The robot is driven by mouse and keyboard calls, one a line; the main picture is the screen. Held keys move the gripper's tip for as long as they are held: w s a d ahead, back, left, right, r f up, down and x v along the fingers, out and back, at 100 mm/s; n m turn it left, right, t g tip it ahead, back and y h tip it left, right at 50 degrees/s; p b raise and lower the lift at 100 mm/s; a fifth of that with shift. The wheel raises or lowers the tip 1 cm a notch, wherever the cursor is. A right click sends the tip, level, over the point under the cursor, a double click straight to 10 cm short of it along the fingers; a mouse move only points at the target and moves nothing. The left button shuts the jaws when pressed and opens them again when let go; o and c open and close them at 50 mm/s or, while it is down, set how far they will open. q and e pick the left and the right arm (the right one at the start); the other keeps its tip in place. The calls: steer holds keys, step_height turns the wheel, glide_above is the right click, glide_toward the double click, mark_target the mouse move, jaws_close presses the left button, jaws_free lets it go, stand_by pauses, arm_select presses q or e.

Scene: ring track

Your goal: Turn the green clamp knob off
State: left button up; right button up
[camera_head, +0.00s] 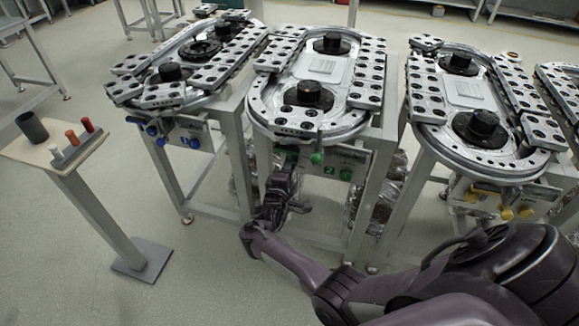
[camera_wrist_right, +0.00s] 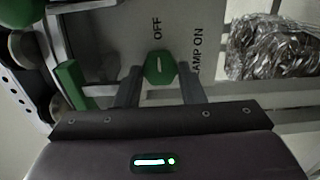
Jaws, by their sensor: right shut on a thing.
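The green clamp knob (camera_wrist_right: 160,67) shows in the right wrist view, on a grey panel with the labels OFF and, partly visible, "AMP ON". A short white mark on its face lines up towards OFF. The two fingers of my right gripper (camera_wrist_right: 160,88) stand on either side of the knob and are shut on it. In the head view my right gripper (camera_head: 287,168) is at the front panel of the middle ring track (camera_head: 310,125), labelled 2, and I cannot make out the held knob there. My left gripper is not in view.
Other green knobs (camera_head: 317,158) sit to the right on the same panel. Ring tracks with blue knobs (camera_head: 194,144) and yellow knobs (camera_head: 506,214) stand either side. A small stand (camera_head: 40,152) with coloured pegs is at the left. The floor in front is clear.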

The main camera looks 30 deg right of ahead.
steer(key=o, duration=1)
steer(key=v, duration=0.8)
steer(key=shift+p, duration=0.3)
